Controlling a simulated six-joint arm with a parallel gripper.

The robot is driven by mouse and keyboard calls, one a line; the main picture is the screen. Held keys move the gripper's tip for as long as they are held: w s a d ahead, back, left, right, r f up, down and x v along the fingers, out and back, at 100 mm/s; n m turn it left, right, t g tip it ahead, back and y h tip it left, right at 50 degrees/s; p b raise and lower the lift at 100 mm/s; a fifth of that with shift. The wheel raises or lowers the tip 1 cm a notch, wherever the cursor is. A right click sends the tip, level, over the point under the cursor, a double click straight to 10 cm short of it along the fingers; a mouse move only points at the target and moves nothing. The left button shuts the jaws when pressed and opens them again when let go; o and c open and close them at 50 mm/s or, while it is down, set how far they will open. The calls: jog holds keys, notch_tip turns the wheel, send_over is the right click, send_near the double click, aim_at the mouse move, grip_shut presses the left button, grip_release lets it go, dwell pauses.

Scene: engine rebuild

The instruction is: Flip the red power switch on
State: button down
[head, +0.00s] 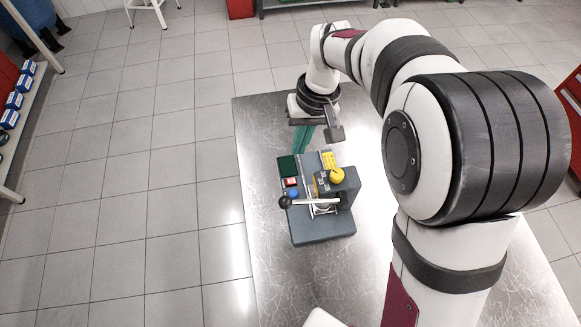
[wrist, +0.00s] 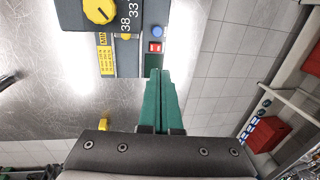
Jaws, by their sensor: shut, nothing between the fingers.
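The red power switch (head: 291,182) is a small red rocker with a pale edge on the grey control box (head: 325,232). In the wrist view the red switch (wrist: 155,47) lies just beyond my fingertips, between a dark green pad and a blue button. My gripper (head: 301,152) has green fingers pointing down at the far edge of the box. In the wrist view my gripper (wrist: 157,72) is shut and empty, its tips over or near the dark green pad. I cannot tell whether they touch it. The switch's on or off position is too small to read.
The blue button (wrist: 158,31) sits close beside the switch. A yellow knob (head: 337,176) and a lever with a black ball (head: 285,202) rise from the box. A dark green pad (head: 288,166) is at its far left corner. The metal table (head: 262,135) is otherwise mostly clear.

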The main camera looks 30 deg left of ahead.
aim_at(293, 182)
jog(key=f, duration=0.4)
jog(key=s+a+f, duration=0.1)
jog(key=f, duration=0.7)
jog(key=shift+s+a, duration=0.25)
jog(key=shift+s+a+f, duration=0.15)
jog(key=shift+s+f, duration=0.05)
jog(key=shift+f, duration=0.25)
jog(key=shift+w, duration=0.1)
jog(key=shift+w+d, duration=0.5)
jog(key=shift+d, duration=0.2)
notch_tip(293, 182, up, 14)
jog(key=w+d, duration=0.1)
jog(key=w, duration=0.1)
jog(key=shift+d, duration=0.2)
